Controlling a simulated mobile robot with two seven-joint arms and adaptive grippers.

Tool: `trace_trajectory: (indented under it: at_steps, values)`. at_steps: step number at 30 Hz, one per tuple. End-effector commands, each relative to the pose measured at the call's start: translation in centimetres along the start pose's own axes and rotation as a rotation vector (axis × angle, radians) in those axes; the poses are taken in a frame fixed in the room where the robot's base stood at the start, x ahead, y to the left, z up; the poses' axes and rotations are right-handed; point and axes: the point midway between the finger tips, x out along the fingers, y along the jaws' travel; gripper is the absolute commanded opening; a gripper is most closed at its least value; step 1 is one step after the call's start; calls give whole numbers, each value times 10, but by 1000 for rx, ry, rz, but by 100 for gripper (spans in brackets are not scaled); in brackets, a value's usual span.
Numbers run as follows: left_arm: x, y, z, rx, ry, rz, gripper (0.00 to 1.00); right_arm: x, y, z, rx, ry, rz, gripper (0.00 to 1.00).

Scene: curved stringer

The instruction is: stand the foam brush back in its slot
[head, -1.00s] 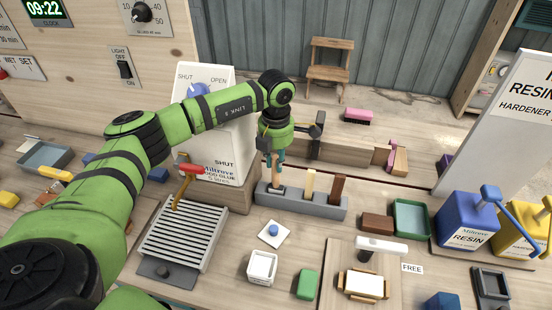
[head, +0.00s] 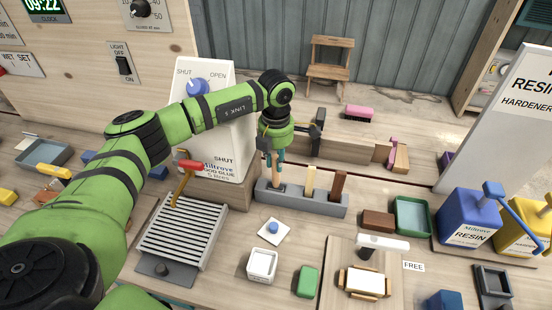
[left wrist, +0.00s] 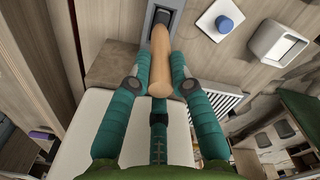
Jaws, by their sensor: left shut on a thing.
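The foam brush shows as a smooth tan wooden handle (left wrist: 160,62) in the left wrist view. My left gripper (left wrist: 159,78) is shut on it with teal fingers at either side. In the head view my left gripper (head: 274,158) points down above the left end of the grey slotted rack (head: 318,204). The handle's lower end meets a dark area at the rack's left slot, which also shows in the left wrist view (left wrist: 148,14). The brush looks roughly upright. I cannot tell how deep it sits, and its foam end is not clear. My right gripper is not in view.
A cream piece (head: 310,182) and a brown piece (head: 338,187) stand in the rack's other slots. The white glue box (head: 215,130) is close on the left. A dark upright tool (head: 316,135) stands behind. A white tile with a blue knob (head: 273,231) lies in front.

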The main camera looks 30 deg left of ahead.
Motion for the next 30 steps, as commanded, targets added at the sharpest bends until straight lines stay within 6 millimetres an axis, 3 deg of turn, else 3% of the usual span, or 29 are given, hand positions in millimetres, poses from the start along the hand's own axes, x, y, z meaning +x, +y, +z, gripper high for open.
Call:
trace_trajectory:
  at_steps: [27,28,30]
  values:
    - [20,0,0,0,0,0,2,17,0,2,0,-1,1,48]
    - [19,0,0,0,0,0,26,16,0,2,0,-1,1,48]
    - [19,0,0,0,0,0,49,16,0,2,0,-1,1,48]
